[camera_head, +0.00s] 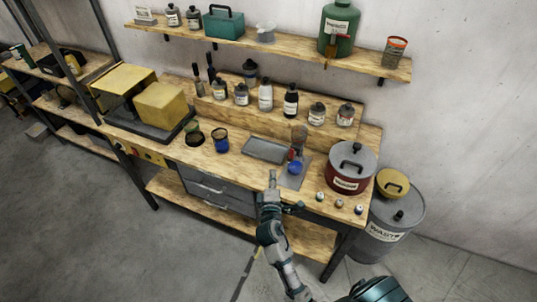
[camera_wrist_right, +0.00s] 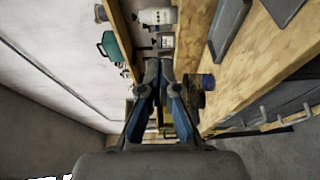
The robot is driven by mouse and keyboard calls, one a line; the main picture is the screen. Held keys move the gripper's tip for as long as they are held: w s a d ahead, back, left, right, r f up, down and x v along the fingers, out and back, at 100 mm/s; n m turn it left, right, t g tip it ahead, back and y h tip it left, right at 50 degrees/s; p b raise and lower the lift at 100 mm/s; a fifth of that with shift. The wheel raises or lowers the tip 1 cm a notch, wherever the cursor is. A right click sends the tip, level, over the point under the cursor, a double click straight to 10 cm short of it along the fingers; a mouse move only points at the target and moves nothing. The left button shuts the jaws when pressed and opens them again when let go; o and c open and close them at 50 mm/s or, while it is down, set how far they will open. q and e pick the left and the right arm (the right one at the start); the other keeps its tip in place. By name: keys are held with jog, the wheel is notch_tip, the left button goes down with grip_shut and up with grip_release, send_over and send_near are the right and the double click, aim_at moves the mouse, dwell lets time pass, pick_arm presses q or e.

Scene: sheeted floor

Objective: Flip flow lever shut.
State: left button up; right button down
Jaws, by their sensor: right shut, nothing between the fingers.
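In the head view, a small upright fixture (camera_head: 299,134) stands near the right part of the bench, with a small red part (camera_head: 291,154) and a round blue part (camera_head: 295,168) low at its front. Which part is the flow lever, and how it is set, is too small to tell. My right gripper (camera_head: 272,174) is shut and empty at the bench's front edge, left of and nearer than the blue part. In the right wrist view its fingers (camera_wrist_right: 158,68) meet at the tips. The fixture cannot be made out there. My left gripper is not in view.
A grey tray (camera_head: 265,150) lies left of the fixture. A red pot (camera_head: 348,170) and several small knobs (camera_head: 339,203) are to its right. Blue (camera_head: 221,140) and dark green (camera_head: 194,134) cups stand left. Bottles (camera_head: 290,101) line the raised shelf behind. A waste bin (camera_head: 388,232) stands right.

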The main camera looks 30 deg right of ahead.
aim_at(293, 152)
jog(key=shift+d+r, duration=0.2)
jog(key=shift+r, duration=0.5)
jog(key=w+d+p, duration=0.3)
jog(key=w+d, duration=0.2)
jog(key=d, duration=0.2)
jog(key=shift+w+d, duration=0.15)
jog(key=shift+w, duration=0.15)
